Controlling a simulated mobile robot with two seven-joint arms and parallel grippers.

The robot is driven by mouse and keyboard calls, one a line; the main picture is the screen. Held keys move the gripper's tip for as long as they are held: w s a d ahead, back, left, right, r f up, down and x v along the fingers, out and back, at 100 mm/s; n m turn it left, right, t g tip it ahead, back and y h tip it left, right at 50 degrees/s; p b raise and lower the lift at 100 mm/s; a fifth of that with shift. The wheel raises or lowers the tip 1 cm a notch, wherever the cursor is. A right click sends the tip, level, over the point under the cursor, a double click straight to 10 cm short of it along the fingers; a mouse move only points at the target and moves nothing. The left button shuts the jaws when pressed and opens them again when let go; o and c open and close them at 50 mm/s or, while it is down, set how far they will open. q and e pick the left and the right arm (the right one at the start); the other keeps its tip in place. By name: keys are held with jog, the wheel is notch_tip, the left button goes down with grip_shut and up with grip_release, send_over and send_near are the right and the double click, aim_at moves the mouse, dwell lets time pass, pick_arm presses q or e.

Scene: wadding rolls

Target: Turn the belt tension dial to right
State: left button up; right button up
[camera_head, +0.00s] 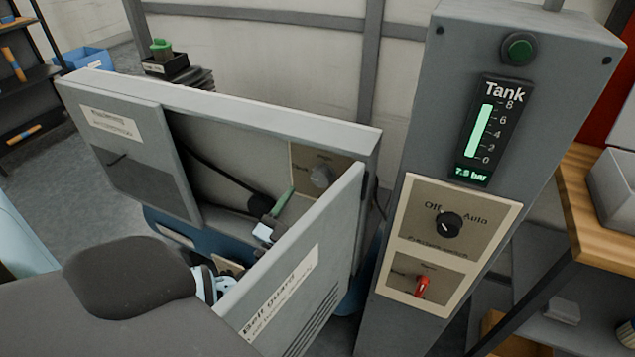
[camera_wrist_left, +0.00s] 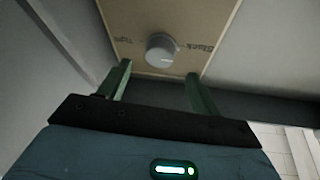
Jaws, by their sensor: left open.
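The belt tension dial is a round grey knob (camera_head: 320,177) on a tan plate inside the open grey cabinet, partly in shade in the head view. In the left wrist view the dial (camera_wrist_left: 160,48) sits just beyond my left gripper (camera_wrist_left: 158,70), roughly between its two green fingertips. The fingers are apart and empty, with the dial a little ahead of them. Faint words flank the dial, the right one resembling "Slack". In the head view my left gripper (camera_head: 284,201) reaches inside behind the belt guard door, which hides much of the arm. My right gripper is not visible.
The belt guard door (camera_head: 290,285) stands open in front of the cabinet. A grey control column (camera_head: 400,250) on the right carries a tank gauge (camera_head: 485,130) reading 7.9 bar, a black Off/Auto knob (camera_head: 450,224) and a red switch (camera_head: 422,286). A wooden bench (camera_head: 580,200) stands far right.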

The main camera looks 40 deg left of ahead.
aim_at(319, 182)
pick_arm(q)
jog(key=x, duration=0.5)
jog(key=shift+w+r, duration=0.2)
jog(key=shift+w, duration=0.3)
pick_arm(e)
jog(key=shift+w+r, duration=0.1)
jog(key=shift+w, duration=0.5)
